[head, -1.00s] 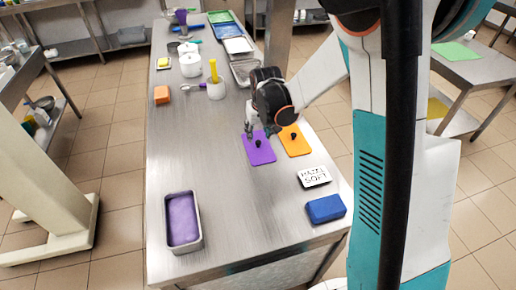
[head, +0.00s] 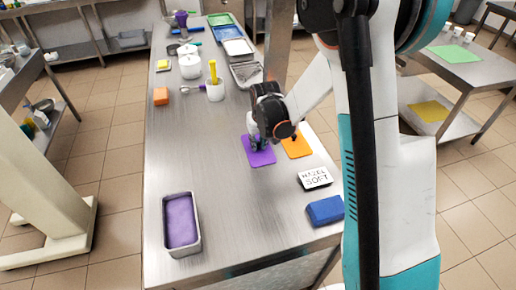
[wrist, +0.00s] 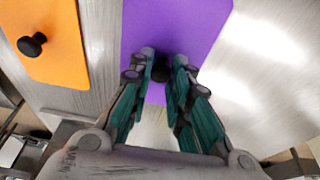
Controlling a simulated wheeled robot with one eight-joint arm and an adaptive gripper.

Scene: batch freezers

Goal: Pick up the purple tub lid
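The purple tub lid (head: 262,158) is a flat rectangle lying on the steel table, with a black knob in its middle. In the wrist view the purple lid (wrist: 196,20) lies under my fingers, and its black knob (wrist: 160,71) shows between them, partly covered. My gripper (head: 259,144) is down at the lid; in the wrist view its two teal-padded fingers (wrist: 164,62) are drawn in on the knob from both sides and appear shut on it. The lid looks flat on the table. In the head view the knob is hidden by my gripper.
An orange lid (head: 297,147) with a black knob lies close to the right. A label sign (head: 315,178) and a blue block (head: 325,210) are nearer the front right. A tub with purple contents (head: 163,225) stands front left. The table's middle left is clear.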

